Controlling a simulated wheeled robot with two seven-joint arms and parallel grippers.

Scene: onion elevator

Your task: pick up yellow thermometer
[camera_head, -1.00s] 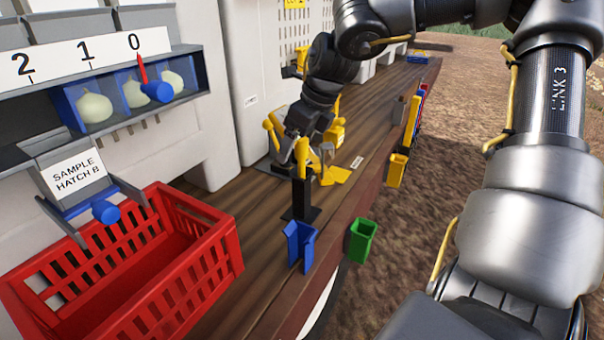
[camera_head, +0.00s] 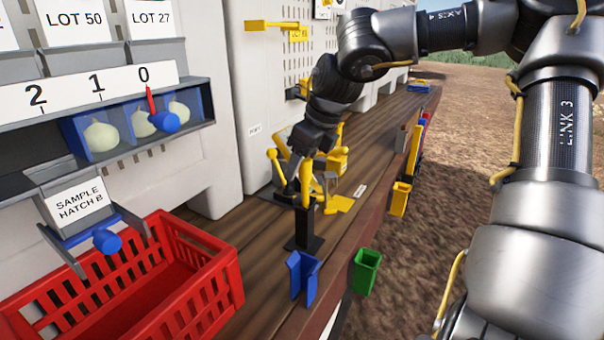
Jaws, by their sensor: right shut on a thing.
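The yellow thermometer (camera_head: 306,184) stands upright at the black stand (camera_head: 303,232) near the front edge of the wooden bench. My right gripper (camera_head: 303,172) comes down from behind and is shut on the thermometer's upper part. Its fingertips are small and partly hidden among yellow parts. The thermometer's lower end meets the stand's top, and I cannot tell whether it is still seated in it. My left gripper is not in view.
Other yellow tools (camera_head: 337,160) stand close behind the gripper. A blue holder (camera_head: 302,274) and a green holder (camera_head: 365,270) sit at the bench's front edge. A red crate (camera_head: 215,278) is at the lower left. Bare wooden bench (camera_head: 262,235) lies between the crate and stand.

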